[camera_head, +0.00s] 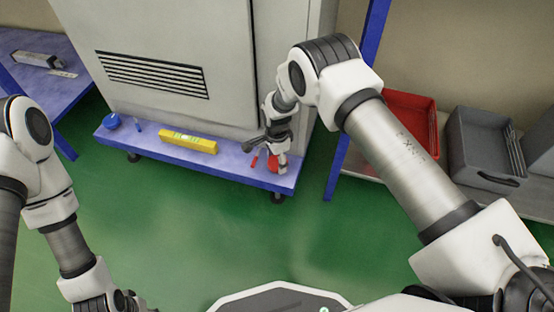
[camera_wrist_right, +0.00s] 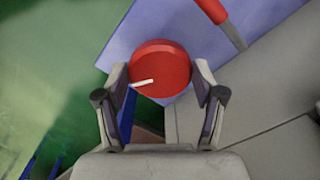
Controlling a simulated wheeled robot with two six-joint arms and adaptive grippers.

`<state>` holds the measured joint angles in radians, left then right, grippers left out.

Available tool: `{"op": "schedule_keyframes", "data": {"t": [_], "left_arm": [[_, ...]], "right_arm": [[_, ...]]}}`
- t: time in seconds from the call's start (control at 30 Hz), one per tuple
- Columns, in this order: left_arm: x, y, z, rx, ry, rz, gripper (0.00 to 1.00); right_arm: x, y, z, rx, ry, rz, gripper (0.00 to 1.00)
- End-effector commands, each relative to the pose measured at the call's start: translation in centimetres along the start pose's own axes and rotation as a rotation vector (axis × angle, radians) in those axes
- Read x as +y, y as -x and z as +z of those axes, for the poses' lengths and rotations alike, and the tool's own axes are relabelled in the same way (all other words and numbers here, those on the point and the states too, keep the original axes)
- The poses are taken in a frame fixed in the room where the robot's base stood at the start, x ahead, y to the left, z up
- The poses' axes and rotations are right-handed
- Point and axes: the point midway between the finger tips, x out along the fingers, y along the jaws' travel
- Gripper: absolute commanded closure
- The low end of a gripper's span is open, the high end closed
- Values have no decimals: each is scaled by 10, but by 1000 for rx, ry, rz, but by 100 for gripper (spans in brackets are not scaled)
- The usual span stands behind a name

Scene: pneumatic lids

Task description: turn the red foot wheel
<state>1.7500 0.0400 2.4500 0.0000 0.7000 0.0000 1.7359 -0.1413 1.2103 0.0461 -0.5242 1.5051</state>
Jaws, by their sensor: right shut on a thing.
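The red foot wheel (camera_head: 273,163) is at the right end of the blue base ledge under the grey cabinet. In the right wrist view the wheel (camera_wrist_right: 160,66) is a red disc with a white pointer mark on its face, pointing left. My right gripper (camera_head: 279,163) reaches down to the wheel. In the right wrist view its two fingers (camera_wrist_right: 160,80) sit on either side of the wheel and are shut on it. The wheel's underside is hidden. My left arm shows at the lower left of the head view, but its gripper is out of frame.
A red-handled tool (camera_head: 254,160) lies close beside the wheel; it also shows in the wrist view (camera_wrist_right: 213,10). A yellow level (camera_head: 188,142) and a blue round object (camera_head: 112,121) lie on the blue ledge (camera_head: 235,169). Red (camera_head: 408,111) and grey (camera_head: 485,150) bins stand right. Green floor is clear.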

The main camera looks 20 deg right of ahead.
Motion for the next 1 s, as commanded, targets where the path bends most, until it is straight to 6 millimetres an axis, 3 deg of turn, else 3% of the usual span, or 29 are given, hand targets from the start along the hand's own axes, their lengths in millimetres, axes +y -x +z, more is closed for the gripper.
{"op": "schedule_keyframes", "data": {"t": [0.5,1.0], "left_arm": [[0,-6,0,0,0,0,60],[0,-7,0,0,0,0,60]], "right_arm": [[0,-2,0,0,-400,4,66],[0,-1,0,0,-500,4,66]]}}
